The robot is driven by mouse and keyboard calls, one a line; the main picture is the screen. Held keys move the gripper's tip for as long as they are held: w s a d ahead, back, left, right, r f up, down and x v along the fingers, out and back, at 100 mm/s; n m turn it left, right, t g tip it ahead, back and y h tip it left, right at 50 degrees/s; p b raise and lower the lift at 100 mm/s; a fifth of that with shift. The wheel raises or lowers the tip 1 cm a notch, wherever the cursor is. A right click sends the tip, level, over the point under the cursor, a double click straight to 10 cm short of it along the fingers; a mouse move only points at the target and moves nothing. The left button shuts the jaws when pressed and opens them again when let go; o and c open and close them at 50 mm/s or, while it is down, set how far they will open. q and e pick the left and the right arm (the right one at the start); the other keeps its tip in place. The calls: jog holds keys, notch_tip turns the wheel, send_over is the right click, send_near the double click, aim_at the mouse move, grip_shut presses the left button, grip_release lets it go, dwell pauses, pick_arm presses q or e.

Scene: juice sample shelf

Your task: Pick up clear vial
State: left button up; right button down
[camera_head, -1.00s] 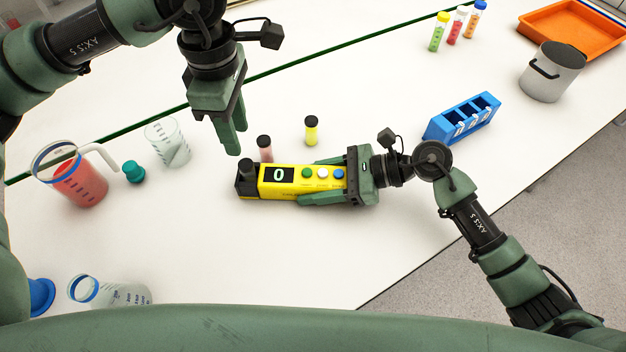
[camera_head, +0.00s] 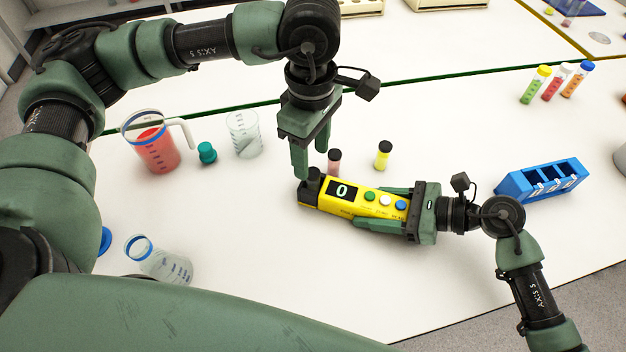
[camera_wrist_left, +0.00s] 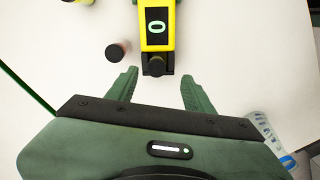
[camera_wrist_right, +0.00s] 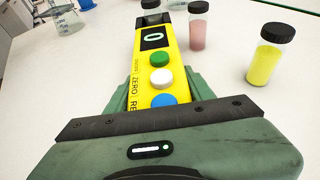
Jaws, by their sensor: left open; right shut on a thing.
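I see no loose clear vial. A black cap (camera_wrist_left: 155,66) sits in the dark end of the yellow meter (camera_head: 345,201); whatever is under the cap is hidden. The meter's display reads 0. My right gripper (camera_head: 372,206) is shut on the meter's button end. My left gripper (camera_head: 311,160) is open and empty at the capped end. In the left wrist view the cap lies between the fingertips' lines, just beyond them, apart from both fingers. A pink vial (camera_wrist_right: 198,30) and a yellow vial (camera_wrist_right: 265,62), both black-capped, stand beside the meter.
A pitcher of red liquid (camera_head: 157,153), a teal stopper (camera_head: 206,153) and a clear beaker (camera_head: 243,136) stand to the left. A blue rack (camera_head: 541,181) and several colour-capped tubes are on the right. The front middle is clear.

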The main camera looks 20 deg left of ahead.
aim_at(313, 172)
pick_arm(q)
jog(key=f, duration=0.4)
jog(key=shift+w+f, duration=0.15)
jog(key=shift+w, duration=0.15)
grip_shut()
notch_tip(313, 172, up, 18)
dwell(0.4)
pick_arm(e)
jog(key=shift+c, duration=2.4)
grip_release()
